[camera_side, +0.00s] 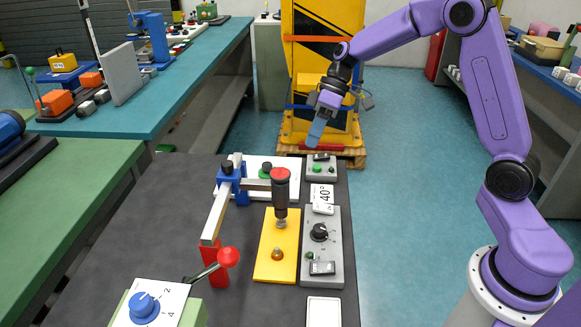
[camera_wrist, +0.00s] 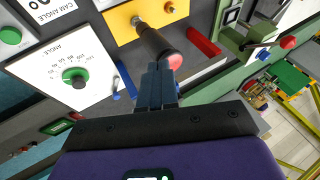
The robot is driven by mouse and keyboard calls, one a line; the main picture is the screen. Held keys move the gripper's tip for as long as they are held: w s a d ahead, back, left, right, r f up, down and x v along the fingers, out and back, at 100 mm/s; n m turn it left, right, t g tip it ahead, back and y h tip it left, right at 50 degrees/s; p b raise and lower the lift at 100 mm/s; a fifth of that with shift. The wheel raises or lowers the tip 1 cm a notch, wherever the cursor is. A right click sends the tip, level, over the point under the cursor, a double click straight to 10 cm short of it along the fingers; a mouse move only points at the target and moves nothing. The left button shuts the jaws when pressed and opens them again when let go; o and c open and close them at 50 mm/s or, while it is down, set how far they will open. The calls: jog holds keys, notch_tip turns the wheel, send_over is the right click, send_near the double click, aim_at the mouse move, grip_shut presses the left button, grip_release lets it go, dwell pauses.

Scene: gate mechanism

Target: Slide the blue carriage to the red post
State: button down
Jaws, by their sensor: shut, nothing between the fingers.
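The blue carriage (camera_side: 231,182) sits near the far end of a pale rail (camera_side: 216,213) in the side view. The red post (camera_side: 214,265) stands at the rail's near end, well apart from the carriage. The post also seems to show as a red bar in the wrist view (camera_wrist: 203,42). A small blue piece behind my fingers there may be part of the carriage; the rest is hidden. My gripper (camera_side: 313,143) is shut and empty, raised to the right of the carriage. In the wrist view, my gripper (camera_wrist: 158,70) overlaps a dark handle; contact cannot be told.
An upright handle with a red top (camera_side: 281,178) stands on a yellow plate (camera_side: 264,266), between my gripper and the rail. A grey knob box (camera_side: 335,255) is at the right. A red-knobbed lever (camera_side: 228,257) is near the post.

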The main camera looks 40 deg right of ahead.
jog(key=w+d+f+t+y, duration=0.1)
jog(key=w+d, duration=0.4)
jog(key=s+a+f, duration=0.1)
jog(key=a+f, duration=0.7)
jog(key=a, duration=0.1)
jog(key=shift+s+a+m, duration=0.2)
jog(key=shift+s+m, duration=0.1)
jog(key=shift+s, duration=0.05)
jog(key=s+a, duration=1.1)
jog(key=shift+s+a, duration=0.25)
